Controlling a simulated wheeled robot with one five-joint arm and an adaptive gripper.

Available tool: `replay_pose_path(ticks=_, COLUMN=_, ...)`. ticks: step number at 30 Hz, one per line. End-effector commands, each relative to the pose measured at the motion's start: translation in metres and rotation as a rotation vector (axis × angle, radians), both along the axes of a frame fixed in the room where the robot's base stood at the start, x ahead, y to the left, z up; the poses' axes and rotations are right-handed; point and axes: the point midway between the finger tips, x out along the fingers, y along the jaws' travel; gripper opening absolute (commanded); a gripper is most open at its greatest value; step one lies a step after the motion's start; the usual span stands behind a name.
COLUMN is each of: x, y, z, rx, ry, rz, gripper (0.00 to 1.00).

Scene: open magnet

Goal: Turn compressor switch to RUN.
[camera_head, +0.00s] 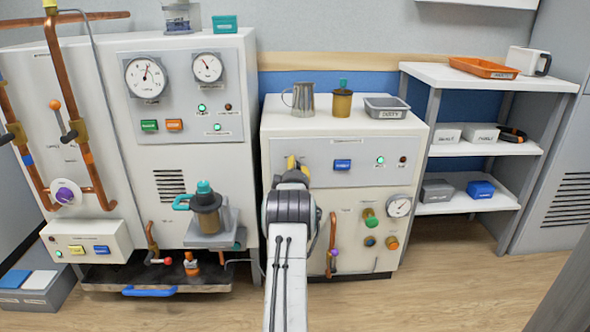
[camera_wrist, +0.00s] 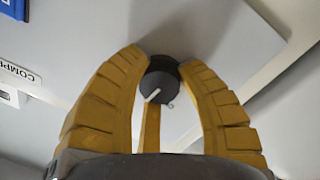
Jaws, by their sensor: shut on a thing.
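The compressor switch (camera_wrist: 160,80) is a dark round knob with a white pointer line, seen in the wrist view. My gripper (camera_wrist: 165,66) has its yellow fingers closed around the knob, one on each side, with a third finger behind it. The pointer slants toward the picture's lower left; a small pale dot sits beside it. In the head view my gripper (camera_head: 292,164) is at the left part of the middle cabinet's grey panel (camera_head: 320,172), and my arm hides the knob. A partly cut label (camera_wrist: 18,74) reads "COMPR". No RUN mark is readable.
The panel also has a blue button (camera_head: 342,165), a green lamp (camera_head: 380,161) and a dark lamp (camera_head: 402,160). A metal jug (camera_head: 302,100) and a grey tray (camera_head: 388,107) stand on top. A gauge (camera_head: 399,206) and knobs are below. A shelf (camera_head: 480,145) stands right.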

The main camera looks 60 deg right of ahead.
Motion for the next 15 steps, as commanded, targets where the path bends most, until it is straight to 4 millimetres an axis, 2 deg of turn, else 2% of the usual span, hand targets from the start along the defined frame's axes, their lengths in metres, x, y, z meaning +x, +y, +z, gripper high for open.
replay_pose_path(ticks=1, x=-0.0004, y=0.0000, z=-0.0018, rx=0.003, ry=0.002, rz=-0.001, gripper=0.21)
replay_pose_path(ticks=8, x=-0.0004, y=0.0000, z=-0.0026, rx=0.004, ry=0.002, rz=-0.001, gripper=0.01)
replay_pose_path(ticks=15, x=-0.0006, y=0.0000, z=-0.0032, rx=0.024, ry=-0.027, rz=-0.001, gripper=0.01)
